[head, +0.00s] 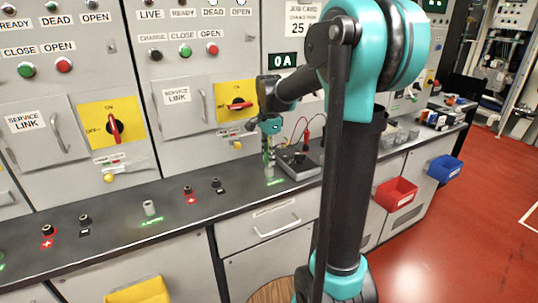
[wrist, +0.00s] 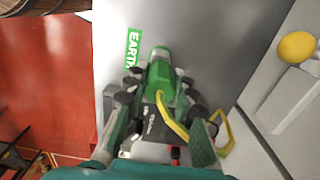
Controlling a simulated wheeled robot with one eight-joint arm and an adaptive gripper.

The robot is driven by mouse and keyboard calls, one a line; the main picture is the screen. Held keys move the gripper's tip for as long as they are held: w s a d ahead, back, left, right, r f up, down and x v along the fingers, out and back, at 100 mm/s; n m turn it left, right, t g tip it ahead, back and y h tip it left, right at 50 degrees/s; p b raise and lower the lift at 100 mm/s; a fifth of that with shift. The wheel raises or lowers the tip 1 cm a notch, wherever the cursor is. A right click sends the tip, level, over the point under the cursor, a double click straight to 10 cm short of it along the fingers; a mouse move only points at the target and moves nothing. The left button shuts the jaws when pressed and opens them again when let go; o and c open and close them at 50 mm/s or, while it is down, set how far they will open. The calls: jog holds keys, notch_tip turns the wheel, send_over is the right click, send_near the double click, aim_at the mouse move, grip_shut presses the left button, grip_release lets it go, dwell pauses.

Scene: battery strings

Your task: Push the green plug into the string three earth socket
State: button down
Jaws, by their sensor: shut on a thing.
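My gripper (head: 269,146) points down over the counter, shut on the green plug (head: 269,158). In the wrist view the green plug (wrist: 162,76) sits between the fingers of my gripper (wrist: 161,84), a yellow lead bending away from it. The plug's front end meets a grey earth socket (wrist: 160,52) beside a green EARTH label (wrist: 133,46). I cannot tell how deep the plug is in. In the head view this socket (head: 269,172) stands above its green label (head: 275,182), partly hidden. The string number is not readable.
Another grey earth socket (head: 149,207) stands empty to the left. A red plus terminal (head: 188,190) and a black minus terminal (head: 216,184) lie between. A dark box (head: 299,164) with leads is close right of my gripper. A yellow knob (wrist: 297,46) shows on the panel.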

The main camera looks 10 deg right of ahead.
jog(key=shift+f, duration=0.85)
jog(key=c, duration=1.2)
grip_release()
jog(key=shift+r, duration=0.1)
notch_tip(320, 180, up, 12)
jog(key=shift+f, duration=0.1)
jog(key=shift+s, duration=0.1)
